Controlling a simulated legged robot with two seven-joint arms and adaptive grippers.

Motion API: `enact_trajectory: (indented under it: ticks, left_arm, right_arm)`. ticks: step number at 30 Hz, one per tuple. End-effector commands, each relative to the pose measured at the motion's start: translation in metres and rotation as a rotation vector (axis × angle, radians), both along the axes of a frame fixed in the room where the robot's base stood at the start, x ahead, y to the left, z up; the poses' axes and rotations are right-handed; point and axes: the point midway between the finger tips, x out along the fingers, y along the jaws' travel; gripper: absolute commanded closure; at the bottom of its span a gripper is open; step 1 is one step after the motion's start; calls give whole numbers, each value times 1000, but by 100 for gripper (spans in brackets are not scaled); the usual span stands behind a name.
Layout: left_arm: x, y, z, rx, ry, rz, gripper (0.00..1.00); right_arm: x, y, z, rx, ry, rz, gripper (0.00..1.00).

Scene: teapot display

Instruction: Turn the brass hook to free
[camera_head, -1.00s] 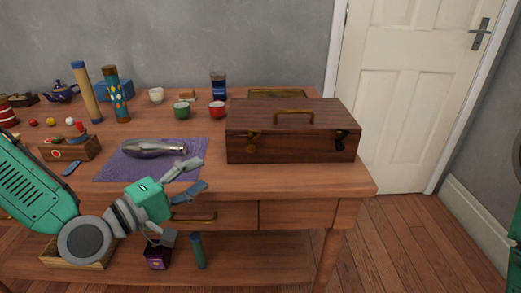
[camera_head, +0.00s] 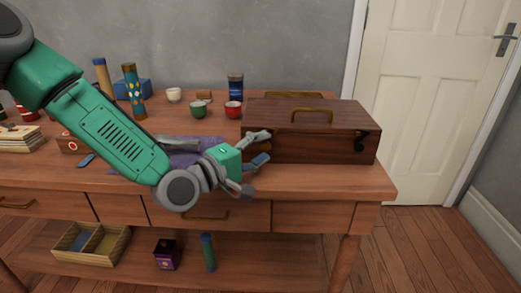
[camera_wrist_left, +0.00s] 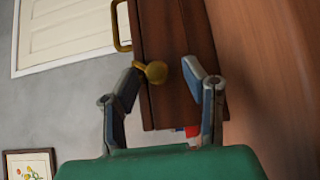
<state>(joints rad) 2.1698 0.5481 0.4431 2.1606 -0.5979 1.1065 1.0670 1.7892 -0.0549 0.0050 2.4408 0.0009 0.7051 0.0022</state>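The dark wooden box (camera_head: 310,145) stands on the table with its lid down and a brass handle (camera_head: 311,115) on top. The brass hook (camera_wrist_left: 156,72) shows in the left wrist view on the box's front; in the head view my gripper hides it. My left gripper (camera_head: 262,148) is at the left end of the box front. Its two fingers are spread apart in the left wrist view (camera_wrist_left: 162,75), with the hook between them, close to the left fingertip; I cannot tell whether they touch. A dark latch (camera_head: 361,142) sits on the right of the box front. My right gripper is not in view.
A purple cloth (camera_head: 210,145) with a metal object lies left of the box, partly behind my arm. Green (camera_head: 198,109) and red (camera_head: 234,110) cups and a dark blue jar (camera_head: 235,88) stand behind. The table front right of my gripper is clear.

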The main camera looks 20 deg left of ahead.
Motion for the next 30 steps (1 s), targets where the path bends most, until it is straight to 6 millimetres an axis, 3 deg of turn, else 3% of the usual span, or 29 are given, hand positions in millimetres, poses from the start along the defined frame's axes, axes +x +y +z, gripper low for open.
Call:
enact_trajectory:
  ticks: [3, 7, 14, 20, 30]
  left_arm:
    - [0, 0, 0, 1, 0, 0, 61]
    - [0, 1, 0, -1, 0, 0, 100]
    - [0, 2, 0, 3, 3, 1, 100]
    - [0, 2, 2, 45, 17, 2, 100]
    - [0, 3, 9, 272, 84, 2, 100]
  right_arm:
    - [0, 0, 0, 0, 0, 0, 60]
    - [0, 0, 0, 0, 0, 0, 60]
    - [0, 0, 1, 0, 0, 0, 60]
    - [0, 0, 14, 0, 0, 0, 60]
    - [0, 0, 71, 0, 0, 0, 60]
